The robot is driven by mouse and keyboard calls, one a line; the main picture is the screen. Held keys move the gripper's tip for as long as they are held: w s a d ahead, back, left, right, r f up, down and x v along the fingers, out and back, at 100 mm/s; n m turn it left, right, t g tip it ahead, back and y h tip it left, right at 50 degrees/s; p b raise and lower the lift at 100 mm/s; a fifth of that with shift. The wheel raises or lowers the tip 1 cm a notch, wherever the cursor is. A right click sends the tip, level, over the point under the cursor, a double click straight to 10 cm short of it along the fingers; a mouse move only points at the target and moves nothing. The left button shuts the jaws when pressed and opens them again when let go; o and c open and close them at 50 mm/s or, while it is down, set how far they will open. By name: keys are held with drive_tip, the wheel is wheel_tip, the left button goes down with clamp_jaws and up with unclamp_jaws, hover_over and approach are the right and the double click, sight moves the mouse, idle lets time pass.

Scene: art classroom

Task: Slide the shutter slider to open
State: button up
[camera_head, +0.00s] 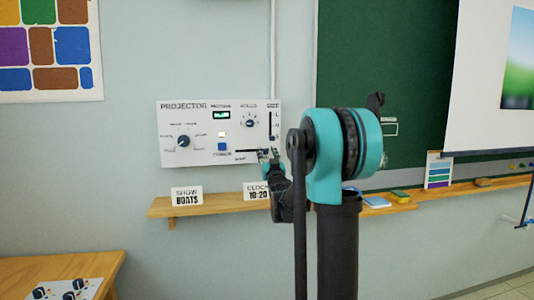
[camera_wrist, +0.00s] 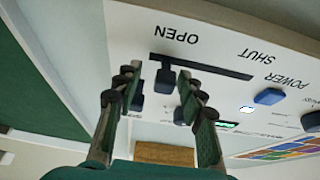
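The shutter slider is on the white projector panel (camera_head: 205,125). In the wrist view, which shows the panel upside down, its dark slot (camera_wrist: 215,69) runs between the OPEN and SHUT labels. The dark slider knob (camera_wrist: 165,77) is near the OPEN end. My gripper (camera_wrist: 158,80) is at the panel with its two fingers apart, one on each side of the knob. The right finger is close to the knob; I cannot tell if they touch. In the head view my gripper (camera_head: 268,155) is at the slot's right end and hides the knob.
A wooden ledge (camera_head: 215,205) below the panel holds a BOATS card (camera_head: 187,196) and a CLOCK card (camera_head: 256,190). A blue power button (camera_wrist: 269,96) and dials sit elsewhere on the panel. A green chalkboard (camera_head: 385,60) is to the right.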

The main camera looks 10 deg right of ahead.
drive_tip(key=v, duration=1.1)
drive_tip(key=shift+s, duration=0.3)
drive_tip(key=shift+f, duration=0.15)
drive_tip(key=s+f+m+g+h, duration=0.1)
drive_tip(key=s+f+g, duration=0.2)
drive_tip(key=f, duration=0.3)
drive_tip(key=s+f+g, duration=0.3)
drive_tip(key=f, duration=0.3)
drive_tip(key=s+a+f+g, duration=0.1)
drive_tip(key=s+f+g, duration=0.5)
drive_tip(key=s+f, duration=0.5)
drive_tip(key=s+a+f+n+g+y, duration=0.1)
drive_tip(key=s+f+g, duration=0.5)
drive_tip(key=s+f, duration=0.6)
drive_tip(key=s+a, duration=0.1)
drive_tip(key=s, duration=0.3)
drive_tip(key=shift+s+a, duration=0.25)
drive_tip(key=shift+s, duration=0.15)
drive_tip(key=shift+o, duration=0.4)
